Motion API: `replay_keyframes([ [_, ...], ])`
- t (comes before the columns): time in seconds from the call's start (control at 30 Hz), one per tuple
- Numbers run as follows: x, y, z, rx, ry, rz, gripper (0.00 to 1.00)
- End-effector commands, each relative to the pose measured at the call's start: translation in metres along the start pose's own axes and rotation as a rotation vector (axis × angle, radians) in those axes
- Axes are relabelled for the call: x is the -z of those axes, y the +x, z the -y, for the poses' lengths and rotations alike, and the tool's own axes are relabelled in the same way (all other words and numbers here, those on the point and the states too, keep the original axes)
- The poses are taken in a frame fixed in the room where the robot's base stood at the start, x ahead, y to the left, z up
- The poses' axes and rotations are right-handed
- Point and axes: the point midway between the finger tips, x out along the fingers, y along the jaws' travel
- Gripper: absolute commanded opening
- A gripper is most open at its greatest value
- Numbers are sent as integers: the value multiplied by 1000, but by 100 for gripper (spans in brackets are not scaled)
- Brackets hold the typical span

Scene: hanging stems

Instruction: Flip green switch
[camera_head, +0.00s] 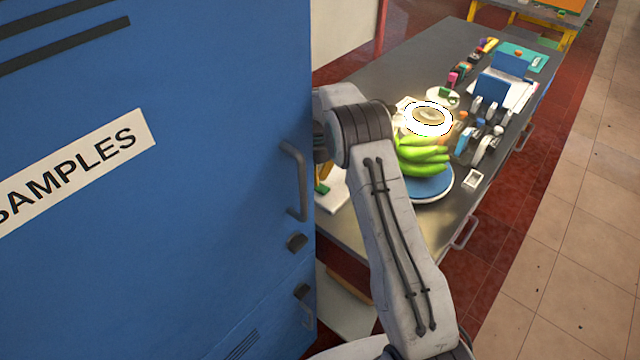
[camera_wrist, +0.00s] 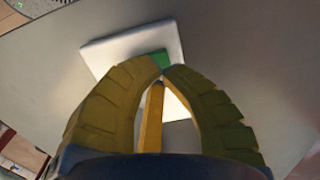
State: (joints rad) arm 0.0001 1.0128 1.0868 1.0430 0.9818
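A green switch (camera_wrist: 159,57) shows on a white plate (camera_wrist: 105,52) on the grey surface in the wrist view, just beyond my fingertips. Its lower part is hidden by the fingers. My gripper (camera_wrist: 162,70) has two ridged yellow fingers whose tips come together, with no object seen between them. I cannot tell whether they touch the switch. A narrow orange-yellow bar (camera_wrist: 152,118) shows between the fingers; I cannot tell what it belongs to. In the head view, the white plate (camera_head: 333,192) lies at the table's left edge, partly hidden by a blue cabinet, with a bit of green (camera_head: 321,187) on it.
The blue cabinet (camera_head: 200,220) marked SAMPLES stands close left of my arm. On the grey table (camera_head: 400,70) are green bananas (camera_head: 424,160) on a blue-topped round scale (camera_head: 432,187), and a cluttered row of items along the right side. The tiled floor at right is clear.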

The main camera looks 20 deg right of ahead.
Motion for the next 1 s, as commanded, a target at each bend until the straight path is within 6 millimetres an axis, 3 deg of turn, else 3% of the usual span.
replay_keyframes([
  [0.6, 0, -47, 0, 1, 0, -1, 0],
  [1.0, 0, -52, 0, 1, 0, -1, 0],
])
